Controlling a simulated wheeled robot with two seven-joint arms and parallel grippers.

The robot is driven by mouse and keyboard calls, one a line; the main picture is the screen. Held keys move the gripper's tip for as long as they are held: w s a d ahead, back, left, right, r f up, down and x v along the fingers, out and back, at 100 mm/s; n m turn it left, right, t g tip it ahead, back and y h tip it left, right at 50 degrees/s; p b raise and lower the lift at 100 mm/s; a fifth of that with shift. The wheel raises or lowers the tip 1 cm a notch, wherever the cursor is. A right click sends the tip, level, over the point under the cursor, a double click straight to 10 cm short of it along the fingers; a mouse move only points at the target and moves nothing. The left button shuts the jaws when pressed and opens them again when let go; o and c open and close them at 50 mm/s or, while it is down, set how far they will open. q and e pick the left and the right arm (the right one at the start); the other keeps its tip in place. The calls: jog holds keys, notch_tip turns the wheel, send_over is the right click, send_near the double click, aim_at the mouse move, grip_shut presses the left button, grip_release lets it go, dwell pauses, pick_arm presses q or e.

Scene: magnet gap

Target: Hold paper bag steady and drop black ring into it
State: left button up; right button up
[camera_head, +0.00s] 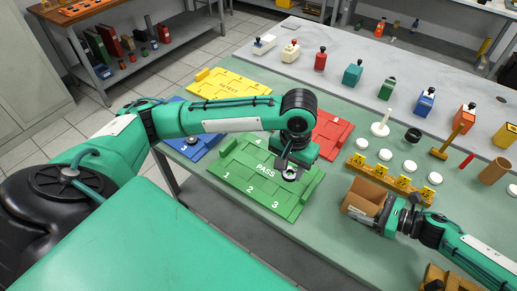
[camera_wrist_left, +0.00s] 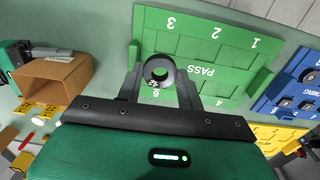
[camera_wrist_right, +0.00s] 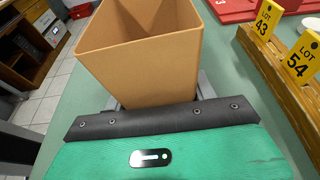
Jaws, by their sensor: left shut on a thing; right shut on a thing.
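The paper bag (camera_head: 362,203) is a brown, open-topped, box-like bag on the green table, right of the green PASS board. My right gripper (camera_head: 383,217) is shut on its near right side; in the right wrist view the bag (camera_wrist_right: 150,65) stands open with its inside empty where visible. My left gripper (camera_head: 290,172) is shut on the black ring (camera_wrist_left: 158,70), held above the PASS board, to the left of the bag. The left wrist view also shows the bag (camera_wrist_left: 52,82), apart from the ring.
The green PASS board (camera_head: 262,190) lies under my left gripper, with red (camera_head: 332,133), yellow (camera_head: 228,90) and blue boards around it. A wooden rack with yellow lot tags (camera_head: 385,178) stands close behind the bag. Several white discs and a wooden mallet (camera_head: 450,143) lie further right.

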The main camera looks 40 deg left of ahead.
pick_arm(q)
jog(key=w+d+r, duration=0.2)
jog(key=w+d, duration=0.2)
jog(key=d, duration=0.5)
jog(key=w+d+r, duration=0.3)
jog(key=w+d, duration=0.2)
jog(key=d, duration=0.4)
notch_tip(320, 180, down, 6)
jog(key=shift+a+f, duration=0.15)
jog(key=o, duration=1)
notch_tip(320, 180, up, 12)
